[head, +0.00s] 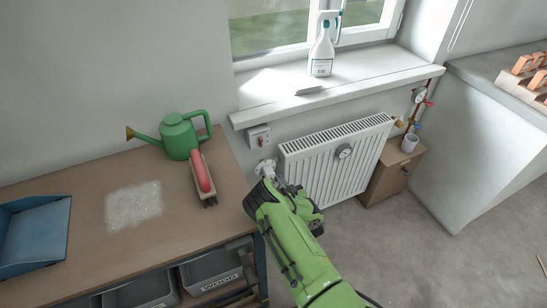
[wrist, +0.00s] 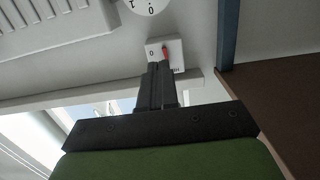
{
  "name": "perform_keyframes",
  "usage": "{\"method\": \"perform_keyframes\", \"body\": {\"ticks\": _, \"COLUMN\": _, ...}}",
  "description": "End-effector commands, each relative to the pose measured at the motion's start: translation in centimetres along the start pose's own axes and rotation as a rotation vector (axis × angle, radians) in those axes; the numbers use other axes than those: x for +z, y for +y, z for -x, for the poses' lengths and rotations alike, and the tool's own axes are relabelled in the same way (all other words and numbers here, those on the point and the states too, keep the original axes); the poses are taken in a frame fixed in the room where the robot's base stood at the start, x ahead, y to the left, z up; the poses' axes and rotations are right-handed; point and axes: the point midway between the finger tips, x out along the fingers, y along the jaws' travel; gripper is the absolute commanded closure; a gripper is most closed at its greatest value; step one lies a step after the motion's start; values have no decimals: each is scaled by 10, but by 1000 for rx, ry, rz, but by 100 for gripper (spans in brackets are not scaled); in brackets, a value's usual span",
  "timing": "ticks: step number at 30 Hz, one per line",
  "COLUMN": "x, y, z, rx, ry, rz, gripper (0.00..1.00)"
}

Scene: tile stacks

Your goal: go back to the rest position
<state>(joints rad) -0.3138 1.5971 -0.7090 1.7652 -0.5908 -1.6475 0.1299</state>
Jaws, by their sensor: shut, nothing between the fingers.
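My gripper (wrist: 157,78) is shut and empty, its dark fingers together in the wrist view. They line up with a white wall switch (wrist: 165,53) with a red lever; I cannot tell whether they touch it. In the head view my green arm reaches from the bottom right toward the wall, just right of the workbench. There the switch (head: 259,137) shows above the end of the arm. The fingertips are hard to make out in that view.
The workbench (head: 90,240) holds a green watering can (head: 179,137), a red-handled tool (head: 202,174) and a blue tray (head: 35,235). A radiator (head: 320,165) stands right of my gripper, under a sill (head: 375,80) with a spray bottle (head: 321,50). Floor at right is clear.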

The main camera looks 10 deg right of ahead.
Motion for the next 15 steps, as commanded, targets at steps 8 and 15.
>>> {"method": "perform_keyframes", "body": {"ticks": 8, "x": -28, "y": 5, "z": -11, "rx": 40, "ry": -22, "rz": -14, "gripper": 100}}
{"method": "perform_keyframes", "body": {"ticks": 15, "x": -147, "y": 17, "z": -19, "rx": 170, "ry": -211, "rz": -123, "gripper": 100}}
